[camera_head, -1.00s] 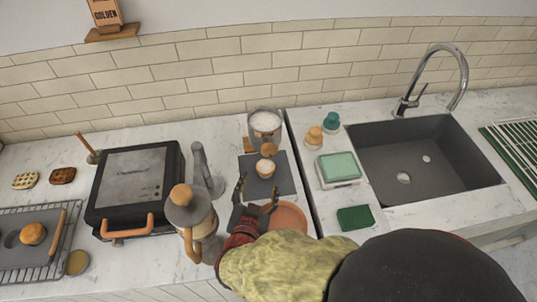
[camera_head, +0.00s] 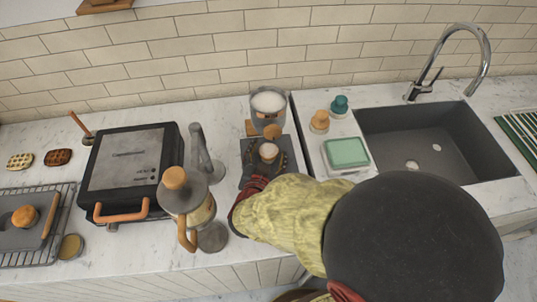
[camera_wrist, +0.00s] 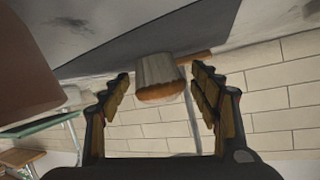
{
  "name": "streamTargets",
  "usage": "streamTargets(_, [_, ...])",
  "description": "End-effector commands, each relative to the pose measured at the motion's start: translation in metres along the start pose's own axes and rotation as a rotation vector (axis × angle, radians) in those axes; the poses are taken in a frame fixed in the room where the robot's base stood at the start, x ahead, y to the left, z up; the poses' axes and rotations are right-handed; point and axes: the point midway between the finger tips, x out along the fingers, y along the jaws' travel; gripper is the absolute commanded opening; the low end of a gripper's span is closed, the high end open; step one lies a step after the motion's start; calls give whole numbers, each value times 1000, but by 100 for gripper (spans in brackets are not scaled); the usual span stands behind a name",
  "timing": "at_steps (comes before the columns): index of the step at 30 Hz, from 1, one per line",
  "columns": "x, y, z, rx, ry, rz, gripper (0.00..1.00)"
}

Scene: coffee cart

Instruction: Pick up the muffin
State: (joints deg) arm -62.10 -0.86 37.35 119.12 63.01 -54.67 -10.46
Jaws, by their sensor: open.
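The muffin (camera_head: 268,152) stands on a dark mat (camera_head: 250,146) in the middle of the counter in the head view. In the wrist view the muffin (camera_wrist: 155,70), with a pale ribbed wrapper and golden-brown top, appears upside down between the fingertips. My gripper (camera_head: 266,160) is open, with one finger on each side of the muffin. In the wrist view my gripper (camera_wrist: 160,78) shows a gap between each finger and the wrapper. My sleeve and arm hide the counter in front of the mat.
A metal container with white contents (camera_head: 268,102) stands behind the mat. A press pot (camera_head: 188,205) and a dark grill (camera_head: 130,170) stand left. A green-topped box (camera_head: 346,152) and the sink (camera_head: 440,150) are right.

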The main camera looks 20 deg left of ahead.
Motion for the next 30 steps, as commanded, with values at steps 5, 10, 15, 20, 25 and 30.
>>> streamTargets(5, [0, 0, 0, 0, 0, 0, 62])
streamTargets(10, [0, 0, 0, 0, 0, 0, 53])
streamTargets(15, [0, 0, 0, 0, -1, 0, 43])
streamTargets(20, [0, 0, 0, 0, -1, 0, 34])
streamTargets(25, [0, 0, 0, 0, -1, 0, 24])
streamTargets(30, [0, 0, 0, 0, 0, 0, 15])
